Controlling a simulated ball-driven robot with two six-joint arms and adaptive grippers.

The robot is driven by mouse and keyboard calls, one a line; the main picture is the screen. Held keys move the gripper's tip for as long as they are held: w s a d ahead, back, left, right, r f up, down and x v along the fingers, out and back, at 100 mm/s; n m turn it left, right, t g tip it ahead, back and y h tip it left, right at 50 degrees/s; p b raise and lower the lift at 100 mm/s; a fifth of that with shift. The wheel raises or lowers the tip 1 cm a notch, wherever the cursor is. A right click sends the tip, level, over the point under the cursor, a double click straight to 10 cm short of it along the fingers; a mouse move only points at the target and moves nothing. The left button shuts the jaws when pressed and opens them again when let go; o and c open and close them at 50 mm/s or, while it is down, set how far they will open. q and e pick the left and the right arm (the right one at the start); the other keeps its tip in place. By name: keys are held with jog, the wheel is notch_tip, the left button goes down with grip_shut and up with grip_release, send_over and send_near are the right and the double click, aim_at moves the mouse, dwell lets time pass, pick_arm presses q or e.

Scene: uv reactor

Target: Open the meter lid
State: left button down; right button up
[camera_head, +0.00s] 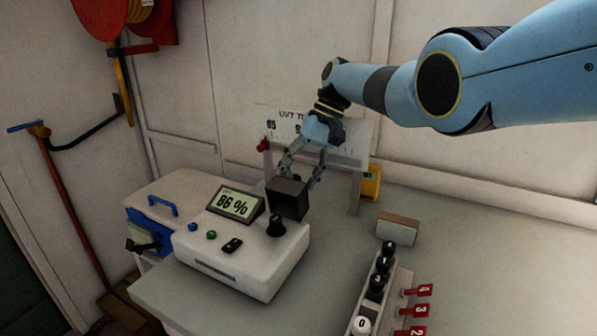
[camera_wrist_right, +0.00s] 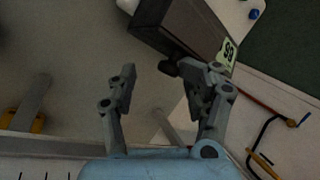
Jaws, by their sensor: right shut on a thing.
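The white meter (camera_head: 240,255) stands on the bench with a display reading 86 %. The dark, box-shaped meter lid (camera_head: 288,200) is at its back right, beside the display, and looks tilted. In the right wrist view, the fingers (camera_wrist_right: 160,85) are spaced apart beside a dark box-shaped part (camera_wrist_right: 180,25) with a small dark knob near the fingertips. The exact contact is hard to see there. My left gripper is not in view.
A rack (camera_head: 375,290) of numbered vials, red tags (camera_head: 417,310) and a beige block (camera_head: 398,226) lie to the right. A board (camera_head: 345,140) stands behind my gripper.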

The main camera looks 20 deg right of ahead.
jog(key=shift+s+d+f, duration=0.15)
jog(key=shift+f, duration=0.1)
jog(key=v, duration=1.2)
jog(key=shift+r, duration=0.2)
